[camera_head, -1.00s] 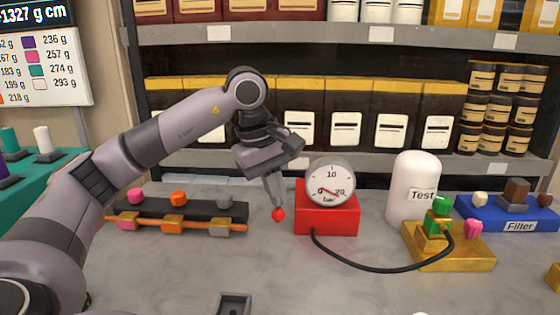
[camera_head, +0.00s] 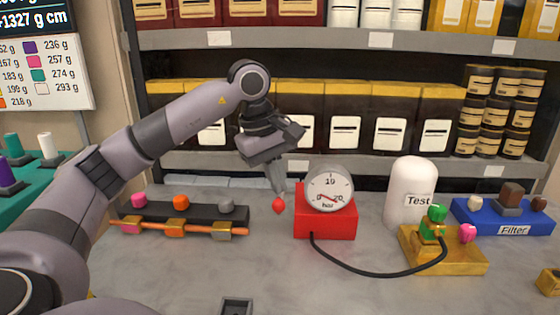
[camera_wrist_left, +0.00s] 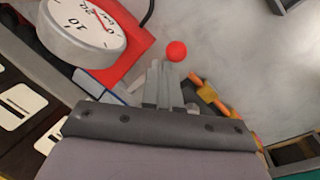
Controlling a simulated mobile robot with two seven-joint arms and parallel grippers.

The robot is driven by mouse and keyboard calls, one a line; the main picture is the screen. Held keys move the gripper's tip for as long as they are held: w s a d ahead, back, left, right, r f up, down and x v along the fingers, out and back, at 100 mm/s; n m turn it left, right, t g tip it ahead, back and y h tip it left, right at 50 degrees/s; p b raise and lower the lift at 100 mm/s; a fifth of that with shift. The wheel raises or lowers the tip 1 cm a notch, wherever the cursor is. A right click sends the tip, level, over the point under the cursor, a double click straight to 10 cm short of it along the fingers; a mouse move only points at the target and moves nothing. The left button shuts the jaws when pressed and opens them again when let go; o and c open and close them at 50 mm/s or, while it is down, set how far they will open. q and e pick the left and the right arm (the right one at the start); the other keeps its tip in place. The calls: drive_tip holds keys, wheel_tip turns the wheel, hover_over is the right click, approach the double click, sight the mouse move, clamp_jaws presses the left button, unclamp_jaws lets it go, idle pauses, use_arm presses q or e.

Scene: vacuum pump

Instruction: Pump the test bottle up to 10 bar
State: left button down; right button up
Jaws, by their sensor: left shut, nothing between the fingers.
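The red pump box (camera_head: 326,222) carries a round white gauge (camera_head: 330,188), marked 0, 10, 20 and bar. Its red needle sits low on the dial; I cannot read it exactly. A red ball knob (camera_head: 278,206) is left of the box, also in the wrist view (camera_wrist_left: 176,51). My left gripper (camera_head: 279,192) is shut, its fingertips just above the knob; contact is unclear. The white test bottle (camera_head: 411,184) stands right of the pump by a gold block (camera_head: 462,263) with green (camera_head: 437,214) and pink (camera_head: 468,232) knobs. A black hose (camera_head: 372,273) joins pump and block. My right gripper is out of view.
A rack with pink, orange and grey knobs (camera_head: 181,202) and an orange rod stands left. A blue filter base (camera_head: 500,222) is at the right. A small dark open holder (camera_head: 236,306) lies at the front. Shelves (camera_head: 350,38) close off the back.

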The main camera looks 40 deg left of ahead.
use_arm(q)
drive_tip(key=shift+w+a+r+p, duration=0.25)
drive_tip(key=shift+r+p, duration=0.2)
drive_tip(key=shift+r, duration=0.15)
drive_tip(key=r+p, duration=0.1)
drive_tip(key=w+a+r+p, duration=0.1)
drive_tip(key=shift+w+p, duration=0.15)
drive_tip(key=shift+p, duration=0.15)
drive_tip(key=shift+w+a+r+p, duration=0.7)
drive_tip(key=shift+r+p, duration=0.25)
drive_tip(key=shift+p, duration=0.5)
drive_tip(key=r+p, duration=0.1)
drive_tip(key=w+a+r+p, duration=0.1)
drive_tip(key=p, duration=0.1)
drive_tip(key=w+a+r+p, duration=0.1)
drive_tip(key=shift+w+r, duration=0.25)
drive_tip(key=shift+r, duration=0.15)
drive_tip(key=shift+s, duration=0.1)
